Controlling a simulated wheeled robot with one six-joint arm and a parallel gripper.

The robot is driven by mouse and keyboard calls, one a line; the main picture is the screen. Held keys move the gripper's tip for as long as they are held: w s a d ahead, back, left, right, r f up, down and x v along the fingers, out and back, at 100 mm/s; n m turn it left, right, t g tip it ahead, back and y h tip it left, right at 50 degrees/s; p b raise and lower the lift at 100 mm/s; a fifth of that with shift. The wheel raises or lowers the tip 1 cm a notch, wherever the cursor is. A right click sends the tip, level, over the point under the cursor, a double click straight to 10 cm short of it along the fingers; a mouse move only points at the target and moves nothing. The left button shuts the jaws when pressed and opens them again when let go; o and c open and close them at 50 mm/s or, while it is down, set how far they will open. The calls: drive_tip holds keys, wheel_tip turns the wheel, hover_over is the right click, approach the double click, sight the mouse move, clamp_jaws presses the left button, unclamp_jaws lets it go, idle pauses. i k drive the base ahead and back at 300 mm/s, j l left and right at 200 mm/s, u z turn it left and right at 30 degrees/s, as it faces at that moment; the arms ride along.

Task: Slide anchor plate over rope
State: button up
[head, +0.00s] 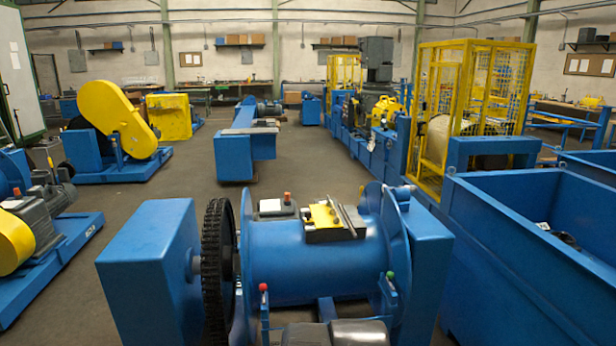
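A blue drum (310,260) lies crosswise in the foreground between a chain wheel and a round blue flange (397,243). The yellow plate may be the anchor plate, but I cannot tell for sure. I cannot make out a rope on the drum. My gripper is not in view.
A dark toothed chain wheel (218,270) and a blue housing (155,270) stand left of the drum. A large blue trough (545,235) blocks the right. Yellow mesh cages (475,95) stand behind. Open floor (190,190) lies behind the drum, to the left.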

sight(321, 218)
drive_tip(key=k+l+u, duration=0.15)
drive_tip(key=i+u, duration=0.1)
drive_tip(key=i, duration=1.65)
